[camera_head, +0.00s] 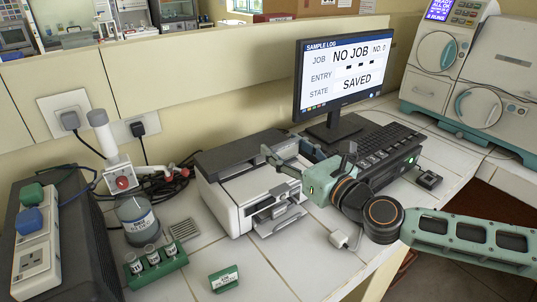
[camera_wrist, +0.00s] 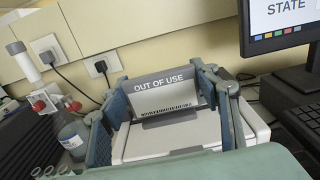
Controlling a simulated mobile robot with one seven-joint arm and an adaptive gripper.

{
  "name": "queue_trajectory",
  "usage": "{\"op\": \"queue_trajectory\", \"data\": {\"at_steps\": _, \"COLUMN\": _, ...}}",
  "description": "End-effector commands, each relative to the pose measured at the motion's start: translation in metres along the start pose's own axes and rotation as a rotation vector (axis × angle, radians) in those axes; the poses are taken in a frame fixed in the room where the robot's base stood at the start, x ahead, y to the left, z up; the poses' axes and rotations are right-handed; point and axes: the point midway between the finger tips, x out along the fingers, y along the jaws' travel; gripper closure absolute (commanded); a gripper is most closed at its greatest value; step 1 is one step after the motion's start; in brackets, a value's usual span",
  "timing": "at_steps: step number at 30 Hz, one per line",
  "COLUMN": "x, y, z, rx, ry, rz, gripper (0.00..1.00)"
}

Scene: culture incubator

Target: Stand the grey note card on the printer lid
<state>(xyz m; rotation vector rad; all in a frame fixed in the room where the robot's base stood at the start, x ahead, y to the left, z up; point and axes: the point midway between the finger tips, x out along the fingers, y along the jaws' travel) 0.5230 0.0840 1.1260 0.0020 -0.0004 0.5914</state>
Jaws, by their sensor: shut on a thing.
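A grey-topped note card (camera_wrist: 163,94) reading OUT OF USE, with a white lower part and a barcode, stands upright between the fingers of my gripper (camera_wrist: 165,88) in the wrist view. The fingers are at its left and right edges. The printer (camera_head: 250,198) is white with a dark grey top and stands on the tiled bench; its pale surface (camera_wrist: 190,135) shows below the card in the wrist view. I cannot tell whether the card touches the lid.
A monitor (camera_head: 343,72) and keyboard (camera_head: 385,145) stand behind and right of my gripper. Bench tiles in front are mostly clear.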

Motion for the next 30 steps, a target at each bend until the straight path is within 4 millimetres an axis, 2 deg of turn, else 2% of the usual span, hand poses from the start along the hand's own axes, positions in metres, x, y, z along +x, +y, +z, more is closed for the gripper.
{"op": "queue_trajectory", "data": {"at_steps": 1, "x": 0.005, "y": 0.002, "z": 0.005, "rx": 0.004, "ry": 0.001, "rz": 0.004, "gripper": 0.62}}
{"op": "queue_trajectory", "data": {"at_steps": 6, "x": 0.034, "y": -0.001, "z": -0.023, "rx": -0.001, "ry": 0.002, "rz": 0.005, "gripper": 0.62}}
{"op": "queue_trajectory", "data": {"at_steps": 12, "x": 0.060, "y": -0.004, "z": -0.054, "rx": -0.002, "ry": 0.001, "rz": 0.003, "gripper": 0.62}}
{"op": "queue_trajectory", "data": {"at_steps": 17, "x": 0.069, "y": -0.006, "z": -0.063, "rx": -0.001, "ry": 0.000, "rz": 0.001, "gripper": 0.62}}
{"op": "queue_trajectory", "data": {"at_steps": 21, "x": 0.078, "y": -0.007, "z": -0.080, "rx": 0.000, "ry": 0.002, "rz": 0.002, "gripper": 0.62}}
{"op": "queue_trajectory", "data": {"at_steps": 25, "x": 0.076, "y": -0.007, "z": -0.098, "rx": 0.000, "ry": 0.001, "rz": 0.000, "gripper": 0.62}}
{"op": "queue_trajectory", "data": {"at_steps": 30, "x": 0.076, "y": -0.007, "z": -0.103, "rx": -0.002, "ry": 0.000, "rz": 0.000, "gripper": 0.62}}
